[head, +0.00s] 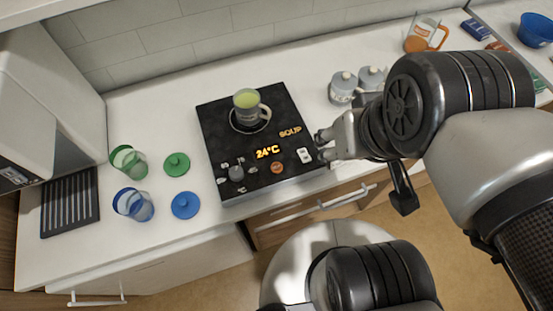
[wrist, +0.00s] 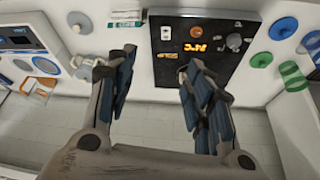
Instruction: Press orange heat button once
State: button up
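The black heating unit (head: 215,125) sits on the white counter. Its orange round button (head: 277,167) is on the front panel, below the lit "24°C" display (head: 267,152), between a grey knob (head: 237,172) and a white switch (head: 305,156). The button also shows in the wrist view (wrist: 195,30). A grey mug (head: 246,113) with yellow-green contents stands on the unit, near the lit "SOUP" text. My gripper (head: 322,145) is open and empty at the unit's right edge, right of the button and apart from it. In the wrist view its fingers (wrist: 158,62) are spread wide.
Green and blue jars (head: 130,161) and a blue lid (head: 185,205) lie left of the unit. A clear pitcher with an orange handle (head: 425,36) is at the back right. Drawers with handles are below the counter.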

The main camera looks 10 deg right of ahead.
grip_shut()
dwell(0.4)
dwell(1.2)
